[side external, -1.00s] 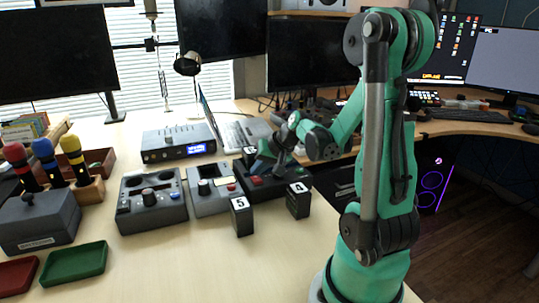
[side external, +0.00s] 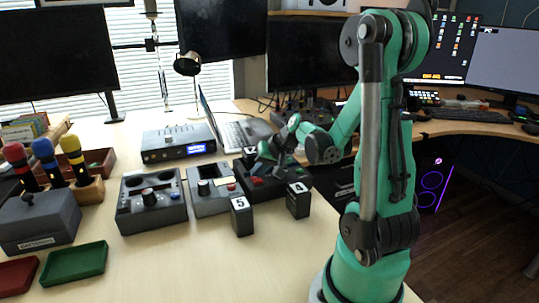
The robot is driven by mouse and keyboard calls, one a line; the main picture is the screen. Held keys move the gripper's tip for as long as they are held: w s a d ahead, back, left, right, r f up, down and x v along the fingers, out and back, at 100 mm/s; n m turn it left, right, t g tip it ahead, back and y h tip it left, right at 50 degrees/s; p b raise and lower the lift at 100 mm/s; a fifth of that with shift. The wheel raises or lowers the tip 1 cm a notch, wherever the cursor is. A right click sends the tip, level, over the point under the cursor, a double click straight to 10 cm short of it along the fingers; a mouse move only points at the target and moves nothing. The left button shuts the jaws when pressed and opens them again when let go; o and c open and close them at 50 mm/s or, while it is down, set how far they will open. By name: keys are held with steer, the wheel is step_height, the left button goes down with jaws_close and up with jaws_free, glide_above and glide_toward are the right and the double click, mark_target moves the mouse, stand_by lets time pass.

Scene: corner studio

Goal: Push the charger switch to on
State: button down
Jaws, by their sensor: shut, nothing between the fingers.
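The dark box with red and green parts (side external: 295,176), which looks like the charger, stands on the table behind two numbered blocks. My gripper (side external: 262,162) is shut and empty, low over the left part of this box. The gripper hides part of the box's top, and I cannot make out the switch or its position. Whether the fingertips touch the box is too small to tell.
A block marked 5 (side external: 241,217) and a block marked 4 (side external: 298,202) stand in front. A grey control box (side external: 210,200) and a dark knob box (side external: 150,205) are to the left. A laptop (side external: 240,132) lies behind.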

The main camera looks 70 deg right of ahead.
steer(key=shift+f, duration=0.45)
stand_by(0.6)
steer(key=shift+r, duration=0.75)
step_height(320, 180, up, 6)
stand_by(0.5)
